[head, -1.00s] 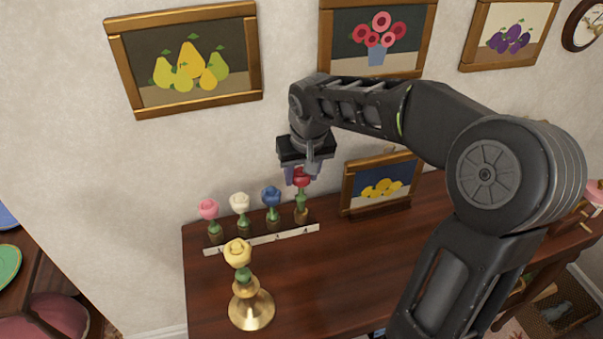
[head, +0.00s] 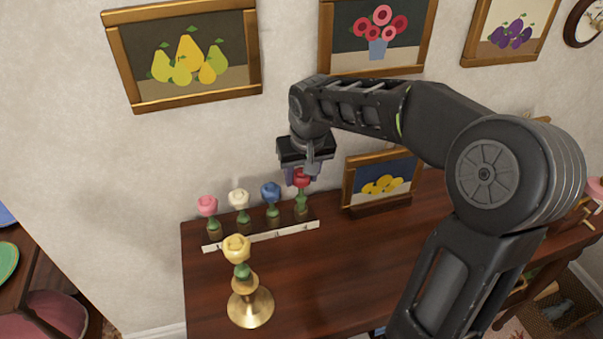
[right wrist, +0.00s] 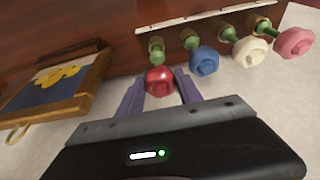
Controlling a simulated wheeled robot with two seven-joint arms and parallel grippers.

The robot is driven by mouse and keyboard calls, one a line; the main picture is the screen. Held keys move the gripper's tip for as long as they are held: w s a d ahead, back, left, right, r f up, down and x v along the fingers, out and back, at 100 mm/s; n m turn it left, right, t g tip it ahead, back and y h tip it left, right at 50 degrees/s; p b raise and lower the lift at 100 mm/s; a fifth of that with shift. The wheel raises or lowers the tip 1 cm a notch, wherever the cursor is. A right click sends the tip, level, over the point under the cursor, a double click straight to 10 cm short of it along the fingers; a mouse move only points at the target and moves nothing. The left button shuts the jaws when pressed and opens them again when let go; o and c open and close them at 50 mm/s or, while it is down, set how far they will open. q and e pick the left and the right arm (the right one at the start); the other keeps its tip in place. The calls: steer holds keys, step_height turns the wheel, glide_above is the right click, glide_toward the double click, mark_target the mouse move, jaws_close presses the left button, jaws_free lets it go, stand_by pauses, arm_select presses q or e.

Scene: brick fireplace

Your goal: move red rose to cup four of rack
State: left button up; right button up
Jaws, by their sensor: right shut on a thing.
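The red rose (head: 301,179) stands upright at the right end of the rack (head: 262,239). Its green stem reaches down to the rightmost brown cup (head: 302,214); in the right wrist view that cup (right wrist: 156,48) is at the stem's foot. My right gripper (head: 302,176) comes from above and is shut on the red rose. Its two purple fingers lie on either side of the bloom (right wrist: 159,81) in the right wrist view. A blue rose (head: 271,193), a white rose (head: 239,198) and a pink rose (head: 207,205) fill the other cups. My left gripper is not in view.
A yellow rose (head: 237,249) stands in a brass holder (head: 250,308) in front of the rack. A small framed lemon picture (head: 381,183) leans close right of the gripper. The wall is close behind. The wooden top (head: 330,270) is bare at centre.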

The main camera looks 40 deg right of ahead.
steer(key=shift+f+b, duration=1.05)
steer(key=shift+f, duration=0.25)
steer(key=o, duration=1.2)
steer(key=shift+v, duration=4)
